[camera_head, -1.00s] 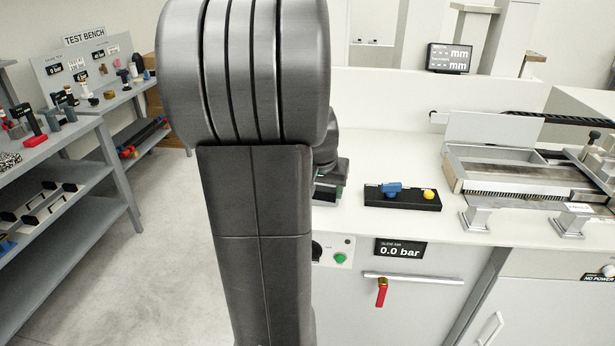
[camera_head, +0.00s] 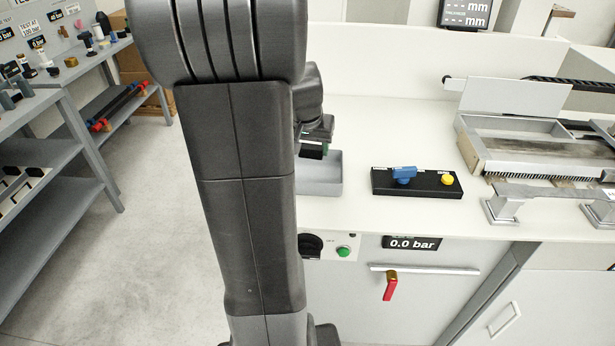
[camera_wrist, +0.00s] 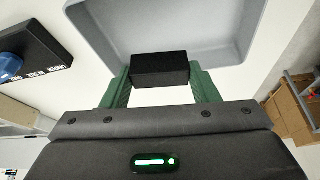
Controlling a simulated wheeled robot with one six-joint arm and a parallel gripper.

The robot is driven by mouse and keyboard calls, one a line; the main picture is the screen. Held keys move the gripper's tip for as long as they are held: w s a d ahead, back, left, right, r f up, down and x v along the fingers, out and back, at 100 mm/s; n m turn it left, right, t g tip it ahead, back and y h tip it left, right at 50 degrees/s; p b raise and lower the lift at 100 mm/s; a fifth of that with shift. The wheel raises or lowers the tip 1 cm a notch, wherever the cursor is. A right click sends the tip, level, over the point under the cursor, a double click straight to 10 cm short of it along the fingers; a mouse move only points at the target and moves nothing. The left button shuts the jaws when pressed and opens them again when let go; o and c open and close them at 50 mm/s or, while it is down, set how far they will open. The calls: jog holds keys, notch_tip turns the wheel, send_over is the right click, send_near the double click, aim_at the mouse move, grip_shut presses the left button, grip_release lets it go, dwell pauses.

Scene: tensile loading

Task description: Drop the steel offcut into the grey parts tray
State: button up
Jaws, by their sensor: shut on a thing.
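A black rectangular block (camera_wrist: 160,70), which may be the steel offcut, is between the green fingers of my gripper (camera_wrist: 161,82) in the wrist view. My gripper is shut on it. The grey parts tray (camera_wrist: 235,45) lies beyond and below, and the block overlaps its near wall in the picture. White bench top shows below the block. In the head view the tray (camera_head: 322,182) sits on the bench, its left part hidden by my arm. My gripper (camera_head: 314,148) is above its back part; its height above the tray is hard to tell.
A black panel with a blue handle and yellow knob (camera_head: 417,182) stands right of the tray. A testing fixture (camera_head: 530,150) is farther right. A pressure display (camera_head: 412,242) and red lever (camera_head: 390,287) are on the bench front. Grey shelves (camera_head: 60,200) stand at left.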

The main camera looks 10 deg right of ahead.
jog(key=shift+f+b, duration=0.75)
jog(key=shift+f, duration=0.7)
jog(key=o, duration=1.3)
jog(key=shift+c, duration=0.2)
jog(key=shift+r, duration=0.15)
jog(key=v, duration=1.3)
jog(key=shift+s+r, duration=0.2)
jog(key=shift+r, duration=0.05)
jog(key=shift+a, duration=0.1)
